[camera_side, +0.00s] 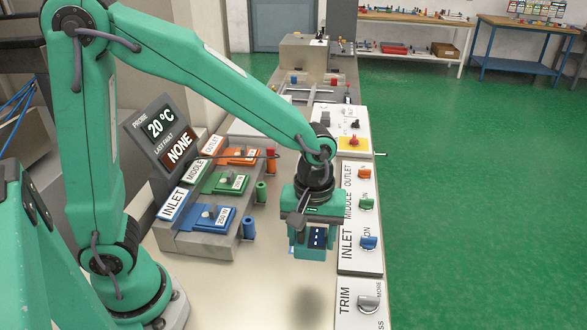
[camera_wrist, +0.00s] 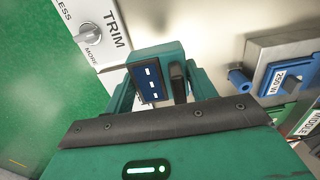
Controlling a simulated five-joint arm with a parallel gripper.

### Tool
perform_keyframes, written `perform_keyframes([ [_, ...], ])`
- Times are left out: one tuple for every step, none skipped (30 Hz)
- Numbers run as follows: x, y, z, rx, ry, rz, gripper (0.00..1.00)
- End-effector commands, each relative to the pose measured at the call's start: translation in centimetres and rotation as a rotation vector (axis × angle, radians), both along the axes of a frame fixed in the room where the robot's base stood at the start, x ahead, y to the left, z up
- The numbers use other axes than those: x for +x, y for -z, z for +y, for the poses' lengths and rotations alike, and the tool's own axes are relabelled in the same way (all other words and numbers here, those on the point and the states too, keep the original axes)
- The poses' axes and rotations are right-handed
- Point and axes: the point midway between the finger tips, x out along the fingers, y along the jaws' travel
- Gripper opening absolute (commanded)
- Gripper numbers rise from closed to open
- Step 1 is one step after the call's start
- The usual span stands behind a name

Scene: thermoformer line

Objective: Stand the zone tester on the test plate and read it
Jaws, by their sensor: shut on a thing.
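My gripper (camera_side: 311,251) is shut on a small block with a dark blue face and white marks, which looks like the zone tester (camera_side: 317,238). It is held above the pale bench, and a soft dark shadow lies below and in front of it. In the wrist view the tester (camera_wrist: 150,80) shows between the fingers, its marked face turned toward the TRIM knob side. I cannot pick out the test plate for certain. The display (camera_side: 168,136) reads 20 °C for PROBE and NONE for LAST FAULT.
Left of my gripper are the blue inlet module (camera_side: 208,217), green middle module (camera_side: 228,182) and orange outlet module (camera_side: 240,156), with coloured cylinders beside them. Right is a knob panel (camera_side: 359,219) with a TRIM knob (camera_side: 369,303) nearer. The front bench (camera_side: 245,295) is clear.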

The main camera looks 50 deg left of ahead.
Motion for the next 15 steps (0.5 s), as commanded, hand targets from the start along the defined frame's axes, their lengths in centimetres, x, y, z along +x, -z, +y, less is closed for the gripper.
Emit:
perform_keyframes([
  [0.4, 0.0, 0.2, 0.000, -0.002, 0.000, 0.26],
  [0.6, 0.0, 0.3, 0.000, -0.003, 0.000, 0.26],
  [1.1, -0.1, 0.5, 0.000, -0.004, 0.000, 0.26],
  [1.5, -0.1, 0.7, 0.000, -0.004, 0.000, 0.26],
  [1.9, -0.1, 0.9, 0.000, -0.004, 0.000, 0.26],
  [2.6, -0.1, 1.2, 0.000, -0.006, 0.000, 0.26],
  [3.1, -0.2, 1.5, -0.001, -0.006, -0.001, 0.26],
  [3.7, -0.2, 1.9, -0.001, -0.006, -0.001, 0.26],
  [4.5, -0.2, 2.3, 0.000, -0.007, 0.000, 0.26],
  [5.1, -0.3, 2.8, 0.000, -0.007, 0.000, 0.26],
  [5.7, -0.3, 3.2, 0.001, -0.007, 0.001, 0.26],
  [6.6, -0.3, 3.8, 0.000, -0.007, 0.000, 0.26],
  [7.2, -0.3, 4.2, 0.000, -0.007, 0.000, 0.26],
  [7.8, -0.3, 4.7, 0.000, -0.007, 0.000, 0.26],
  [8.6, -0.3, 5.3, 0.000, -0.006, 0.000, 0.26],
])
